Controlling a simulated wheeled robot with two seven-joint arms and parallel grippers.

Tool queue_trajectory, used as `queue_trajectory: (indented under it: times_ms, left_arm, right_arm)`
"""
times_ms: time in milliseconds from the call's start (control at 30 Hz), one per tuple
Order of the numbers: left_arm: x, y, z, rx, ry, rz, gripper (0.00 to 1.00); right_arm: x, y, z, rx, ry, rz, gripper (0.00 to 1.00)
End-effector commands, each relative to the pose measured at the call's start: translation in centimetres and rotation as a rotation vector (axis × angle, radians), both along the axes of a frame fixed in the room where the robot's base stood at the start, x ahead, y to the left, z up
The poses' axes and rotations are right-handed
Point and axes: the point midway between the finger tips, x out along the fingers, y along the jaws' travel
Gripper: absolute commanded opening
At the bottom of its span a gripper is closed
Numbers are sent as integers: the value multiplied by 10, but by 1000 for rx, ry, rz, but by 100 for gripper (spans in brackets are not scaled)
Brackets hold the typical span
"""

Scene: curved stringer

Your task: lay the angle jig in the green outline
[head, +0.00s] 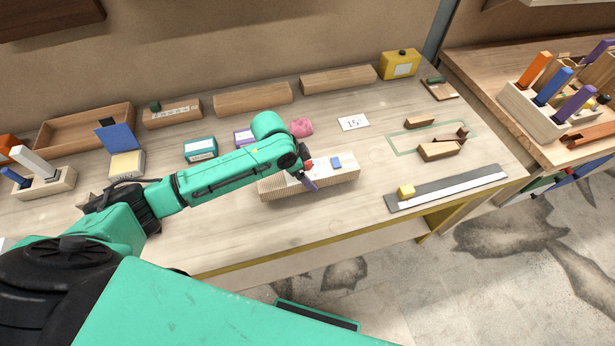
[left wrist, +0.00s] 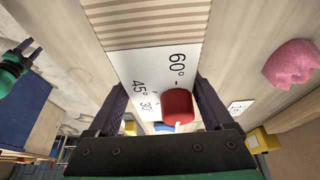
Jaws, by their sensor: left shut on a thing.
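The angle jig (head: 346,176) is a long block with a ribbed side and a white top; the top, marked 60°, 45° and 30° (left wrist: 150,75), shows in the left wrist view with a red knob (left wrist: 178,106). My left gripper (head: 309,182) is shut on it, its fingers along both sides of the white top. I cannot tell whether the jig touches the table. The green outline (head: 393,146) lies to the right on the bench, with small wooden blocks (head: 440,150) at its edges. My right gripper (left wrist: 32,48) shows open and empty at the left wrist view's edge.
A grey rule strip (head: 450,188) with a yellow block (head: 406,191) lies in front of the outline. A 15° card (head: 354,123) and a pink lump (head: 301,127) lie behind the jig. Wooden blocks (head: 252,98) line the back. Bench between jig and outline is clear.

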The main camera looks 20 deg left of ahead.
Motion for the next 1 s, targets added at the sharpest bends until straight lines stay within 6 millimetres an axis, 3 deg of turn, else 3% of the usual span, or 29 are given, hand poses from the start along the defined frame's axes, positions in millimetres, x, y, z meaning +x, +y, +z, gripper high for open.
queue_trajectory:
  times_ms: [167, 467, 500, 533, 867, 1000]
  left_arm:
    - [1, 0, -26, -1, -2, 1, 0]
    - [1, -1, -30, -2, -2, 1, 0]
    - [0, 0, -31, -1, 1, 1, 92]
    - [0, 0, -31, -1, 1, 1, 100]
    - [-1, 2, -25, 0, 1, 2, 100]
    - [-4, 8, -6, -1, -1, 2, 100]
  right_arm:
    - [0, 0, 4, 0, 0, 0, 57]
    - [0, 0, 2, 0, 0, 0, 57]
    - [0, 0, 2, 0, 0, 0, 57]
    - [0, 0, 3, 0, 0, 0, 57]
    - [0, 0, 3, 0, 0, 0, 57]
    - [0, 0, 1, 0, 0, 0, 57]
